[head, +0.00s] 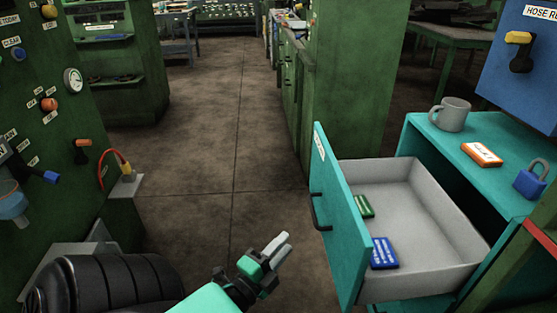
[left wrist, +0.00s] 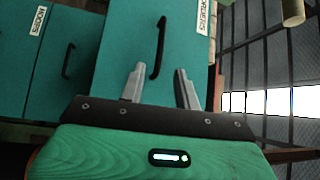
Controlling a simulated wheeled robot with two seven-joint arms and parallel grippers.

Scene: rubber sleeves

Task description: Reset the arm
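My left gripper (head: 279,244) is at the bottom middle of the head view, over the floor and left of the open drawer's teal front (head: 340,215). In the left wrist view, its two grey fingers (left wrist: 161,83) are apart with nothing between them. The drawer's black handle (left wrist: 159,48) shows just beyond the fingertips, apart from them as far as I can tell. The same handle shows in the head view (head: 319,214). My right gripper is not in view.
The open grey drawer (head: 430,230) holds a green packet (head: 364,206) and a blue packet (head: 384,253). A grey mug (head: 452,114), an orange box (head: 482,154) and a blue padlock (head: 531,180) stand on the teal cabinet. The floor aisle (head: 200,130) ahead is clear.

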